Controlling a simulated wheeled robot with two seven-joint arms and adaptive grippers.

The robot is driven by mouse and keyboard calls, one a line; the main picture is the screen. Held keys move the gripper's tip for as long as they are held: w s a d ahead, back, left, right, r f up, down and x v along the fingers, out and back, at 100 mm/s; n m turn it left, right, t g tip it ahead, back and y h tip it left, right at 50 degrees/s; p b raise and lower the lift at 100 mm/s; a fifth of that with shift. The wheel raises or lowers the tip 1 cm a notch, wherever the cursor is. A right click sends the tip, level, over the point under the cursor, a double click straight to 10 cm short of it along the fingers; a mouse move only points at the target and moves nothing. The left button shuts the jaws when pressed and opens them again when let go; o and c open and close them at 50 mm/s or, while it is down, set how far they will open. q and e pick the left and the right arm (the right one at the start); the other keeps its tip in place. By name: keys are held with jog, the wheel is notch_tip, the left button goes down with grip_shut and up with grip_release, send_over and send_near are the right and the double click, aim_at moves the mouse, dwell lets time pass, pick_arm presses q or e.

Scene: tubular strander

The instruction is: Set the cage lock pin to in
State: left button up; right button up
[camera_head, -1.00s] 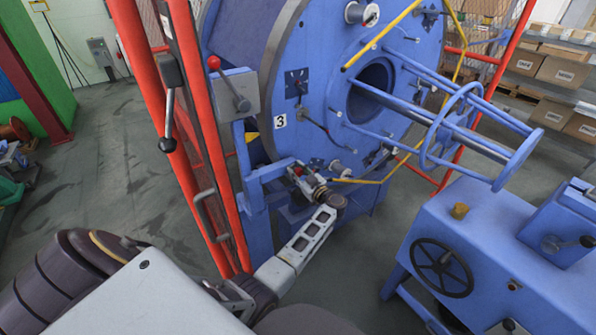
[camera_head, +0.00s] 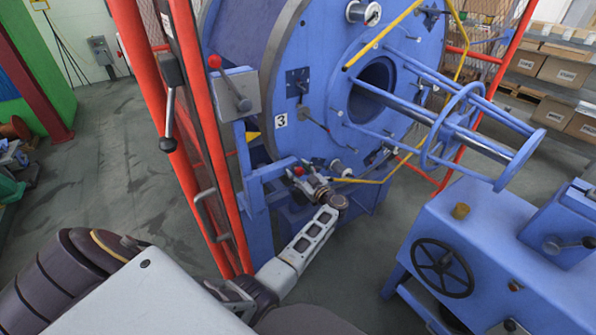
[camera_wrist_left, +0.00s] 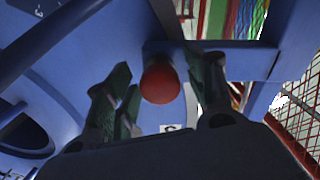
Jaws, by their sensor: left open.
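The cage lock pin shows as a red knob (camera_head: 299,171) on a blue bracket low beside the big blue drum. In the left wrist view the red knob (camera_wrist_left: 160,84) sits between the two fingers, near their tips. My left gripper (camera_head: 308,181) is open around the knob. Its fingers (camera_wrist_left: 160,100) stand apart on both sides, with no clear contact visible. The pin's shaft behind the knob is hidden, so how far in it sits cannot be told. My right gripper is not in view.
A blue machine with a black handwheel (camera_head: 442,267) stands at right. Open floor (camera_head: 110,170) lies at left.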

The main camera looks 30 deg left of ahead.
aim_at(301, 173)
pick_arm(q)
jog(key=shift+v, duration=3.4)
jog(key=shift+r, duration=0.1)
